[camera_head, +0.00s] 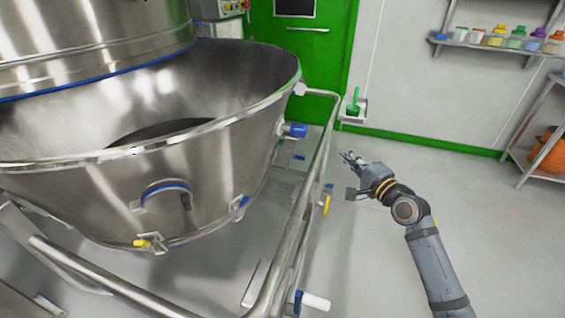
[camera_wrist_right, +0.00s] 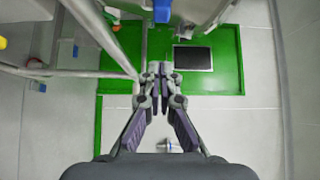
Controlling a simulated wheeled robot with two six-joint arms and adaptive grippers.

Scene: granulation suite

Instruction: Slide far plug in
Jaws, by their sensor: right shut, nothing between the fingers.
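My right gripper (camera_head: 350,157) is shut and empty, in the open space to the right of the tube rail, apart from the bowl's fittings. In the right wrist view its fingertips (camera_wrist_right: 160,70) meet. A blue fitting (camera_head: 295,130) sticks out of the far right side of the steel bowl (camera_head: 230,95). A white knob (camera_head: 300,89) sits at the rail's far corner. A white plug-like cylinder with a blue collar (camera_head: 316,302) is at the near end of the rail. I cannot tell for certain which of these is the far plug. My left gripper is not in view.
The tube rail (camera_head: 318,165) runs along the bowl's right side, with a yellow handle (camera_head: 326,204) on it. A green scoop (camera_head: 353,101) stands in a wall holder behind my right gripper. A shelf of containers (camera_head: 497,40) is at right. The floor there is clear.

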